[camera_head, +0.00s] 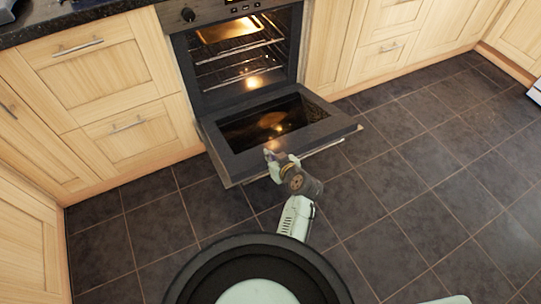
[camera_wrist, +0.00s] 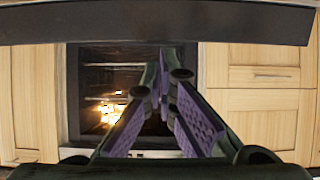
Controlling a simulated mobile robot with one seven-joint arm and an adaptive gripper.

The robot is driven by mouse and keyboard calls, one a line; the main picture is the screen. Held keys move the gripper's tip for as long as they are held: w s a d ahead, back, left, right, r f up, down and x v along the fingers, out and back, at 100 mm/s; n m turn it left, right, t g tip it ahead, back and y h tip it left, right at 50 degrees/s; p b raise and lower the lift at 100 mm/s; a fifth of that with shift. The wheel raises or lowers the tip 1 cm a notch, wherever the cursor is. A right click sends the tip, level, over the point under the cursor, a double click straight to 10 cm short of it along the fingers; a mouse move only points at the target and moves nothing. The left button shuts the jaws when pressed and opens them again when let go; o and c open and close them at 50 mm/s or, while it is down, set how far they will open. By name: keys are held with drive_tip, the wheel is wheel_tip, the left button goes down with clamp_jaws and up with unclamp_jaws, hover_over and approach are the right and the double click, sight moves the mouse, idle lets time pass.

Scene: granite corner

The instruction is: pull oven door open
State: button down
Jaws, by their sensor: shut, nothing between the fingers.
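The oven (camera_head: 245,52) is built into the cabinets, and its lit inside with wire racks shows. Its door (camera_head: 325,131) is folded far down and stands out over the floor, with its dark inner window facing up. My gripper (camera_head: 269,154) is at the door's outer edge, near its middle; I cannot tell whether it touches the door. In the wrist view my gripper (camera_wrist: 164,62) has its purple-padded fingers shut with nothing between them. The lit oven inside (camera_wrist: 107,105) shows behind them. The door's handle is not clear in either view.
Wooden drawers (camera_head: 97,68) flank the oven on the left, and more cabinets (camera_head: 381,45) stand on the right. Dark floor tiles (camera_head: 420,180) are clear to the right of the door. A dark band (camera_wrist: 150,22) crosses the top of the wrist view.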

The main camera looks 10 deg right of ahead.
drive_tip(key=f+b, duration=0.1)
drive_tip(key=s+f+b, duration=0.1)
drive_tip(key=f, duration=0.1)
drive_tip(key=s+f+b, duration=0.1)
drive_tip(key=f, duration=0.1)
drive_tip(key=shift+d+b, duration=0.35)
drive_tip(key=shift+b, duration=0.05)
